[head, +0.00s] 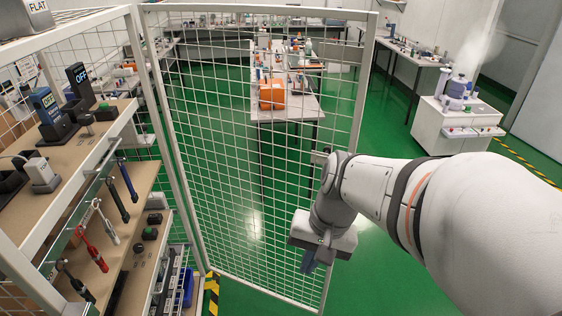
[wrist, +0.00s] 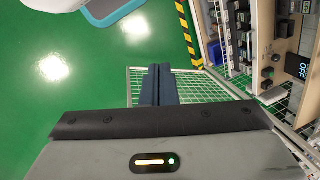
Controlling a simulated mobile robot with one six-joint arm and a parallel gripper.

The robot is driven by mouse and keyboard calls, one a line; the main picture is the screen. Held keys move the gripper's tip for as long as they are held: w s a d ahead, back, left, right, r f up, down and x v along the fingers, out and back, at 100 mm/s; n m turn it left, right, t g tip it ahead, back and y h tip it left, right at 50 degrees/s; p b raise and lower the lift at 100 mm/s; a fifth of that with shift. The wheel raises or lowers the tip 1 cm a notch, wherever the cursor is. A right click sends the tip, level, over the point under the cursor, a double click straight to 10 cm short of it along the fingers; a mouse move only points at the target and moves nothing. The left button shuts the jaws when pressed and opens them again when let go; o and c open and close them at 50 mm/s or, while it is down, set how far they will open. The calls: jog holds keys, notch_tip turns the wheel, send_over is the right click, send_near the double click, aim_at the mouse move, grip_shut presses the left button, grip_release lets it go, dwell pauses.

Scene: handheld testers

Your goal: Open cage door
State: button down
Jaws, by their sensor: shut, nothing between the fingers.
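The cage door (head: 368,75) is a tall white-framed wire mesh panel in the head view. Its left side meets the cage post, and it stands swung out at an angle from the cage front. Its free edge is on the right, with a small latch or handle fitting (head: 320,157) on it, partly beside my arm. My gripper (head: 308,265) is low near that free edge, pointing down. In the wrist view its blue fingers (wrist: 157,72) are together and empty, with white mesh behind them. I cannot tell whether the gripper touches the door.
The cage (head: 110,160) at left has shelves with handheld testers and hanging tools. A yellow-black striped strip (head: 211,290) lies at its foot. Benches (head: 285,115) stand beyond the door, and a white cabinet (head: 440,128) stands at right. Green floor (head: 385,290) is clear around the gripper.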

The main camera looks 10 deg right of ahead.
jog(key=w+f+m+t+y+b, duration=0.2)
jog(key=w+f+m+y, duration=0.4)
jog(key=m, duration=0.5)
jog(key=w+f+m+t+y+b, duration=0.15)
jog(key=w+f+m+y, duration=0.45)
jog(key=m, duration=0.6)
jog(key=w+d+f+m+t+h+b, duration=0.2)
jog(key=d+f+m+t+h, duration=1.05)
jog(key=d+f+m, duration=0.85)
jog(key=w+a+r+m+p, duration=0.1)
jog(key=w, duration=0.5)
jog(key=w+a+r+m+t+y+p, duration=0.1)
jog(key=w+a+r+m+p, duration=0.1)
jog(key=w, duration=0.5)
jog(key=shift+w+r+t, duration=0.25)
jog(key=shift+w+t, duration=0.05)
